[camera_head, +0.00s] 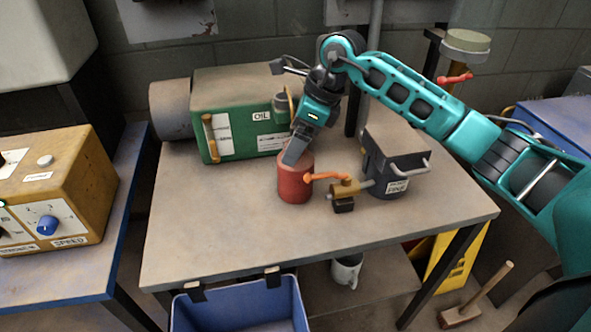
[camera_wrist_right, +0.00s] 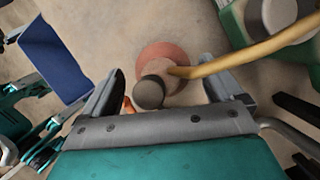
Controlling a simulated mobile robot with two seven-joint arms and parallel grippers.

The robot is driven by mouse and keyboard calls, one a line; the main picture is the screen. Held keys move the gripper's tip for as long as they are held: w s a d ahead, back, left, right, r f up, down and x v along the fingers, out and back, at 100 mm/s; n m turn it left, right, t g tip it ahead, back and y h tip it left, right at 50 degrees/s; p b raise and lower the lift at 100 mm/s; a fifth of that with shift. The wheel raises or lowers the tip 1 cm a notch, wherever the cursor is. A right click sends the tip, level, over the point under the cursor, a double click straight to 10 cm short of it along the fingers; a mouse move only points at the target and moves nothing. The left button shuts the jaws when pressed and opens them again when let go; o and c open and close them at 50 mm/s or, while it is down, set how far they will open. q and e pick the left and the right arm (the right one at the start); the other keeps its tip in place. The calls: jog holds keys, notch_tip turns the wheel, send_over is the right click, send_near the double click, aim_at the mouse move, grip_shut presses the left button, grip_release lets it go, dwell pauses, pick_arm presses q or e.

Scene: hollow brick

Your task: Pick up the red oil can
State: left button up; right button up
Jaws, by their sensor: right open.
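The red oil can (camera_head: 295,186) stands upright on the workbench, left of a brass valve with an orange lever. In the right wrist view its round red top (camera_wrist_right: 163,52) lies ahead between my open fingers, with a dark round cap (camera_wrist_right: 149,92) on it. A long tan rod (camera_wrist_right: 235,55) runs from the can's top towards the right; it looks like a spout. My right gripper (camera_head: 292,152) is above the can, pointing down; in its own view the jaws (camera_wrist_right: 160,92) are open and empty. Whether a finger touches the can I cannot tell. My left gripper is not in view.
A green oil box (camera_head: 225,140) stands behind the can. The brass valve (camera_head: 345,190) and a dark grey box (camera_head: 396,160) stand to its right. The workbench (camera_head: 225,235) is clear in front. A blue bin (camera_head: 240,308) hangs at its front edge.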

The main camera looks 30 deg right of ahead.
jog(key=shift+f, duration=0.1)
grip_shut()
dwell(0.8)
